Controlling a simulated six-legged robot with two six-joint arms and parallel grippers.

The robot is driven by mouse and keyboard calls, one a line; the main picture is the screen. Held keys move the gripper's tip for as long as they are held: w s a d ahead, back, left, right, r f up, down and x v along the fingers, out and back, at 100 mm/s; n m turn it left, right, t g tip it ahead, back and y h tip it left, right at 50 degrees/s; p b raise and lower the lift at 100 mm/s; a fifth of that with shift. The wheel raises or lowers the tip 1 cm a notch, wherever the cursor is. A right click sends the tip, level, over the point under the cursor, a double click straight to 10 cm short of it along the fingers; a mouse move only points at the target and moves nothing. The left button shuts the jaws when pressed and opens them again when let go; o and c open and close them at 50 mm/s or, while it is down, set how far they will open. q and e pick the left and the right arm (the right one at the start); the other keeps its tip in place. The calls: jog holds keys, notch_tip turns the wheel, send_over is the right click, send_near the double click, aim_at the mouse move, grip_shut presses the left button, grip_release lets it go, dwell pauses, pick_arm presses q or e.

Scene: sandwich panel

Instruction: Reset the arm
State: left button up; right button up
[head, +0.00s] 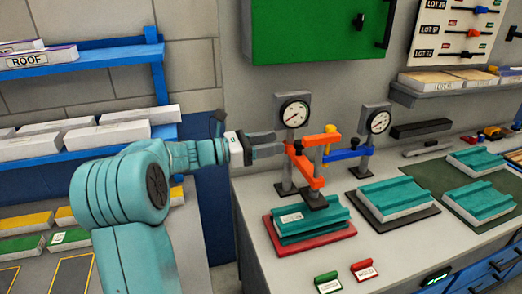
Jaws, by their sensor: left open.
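My left arm comes in from the left, teal and bent at the elbow. Its left gripper (268,146) is open beside the orange-handled test stand and its gauge (294,112). The fingers point right, toward the orange lever (304,164); I cannot tell whether they touch it. Nothing shows between them. Under the stand a teal panel sample (305,224) lies on a red plate (328,236). My right gripper is not in view.
A second stand with a gauge (379,122) and blue lever stands to the right, near another teal sample (395,197). Green (327,282) and red (364,270) tags lie at the front of the bench. Blue shelves (100,55) with boxes stand left. A green cabinet (310,30) hangs behind.

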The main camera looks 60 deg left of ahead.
pick_arm(q)
jog(key=shift+v, duration=1.2)
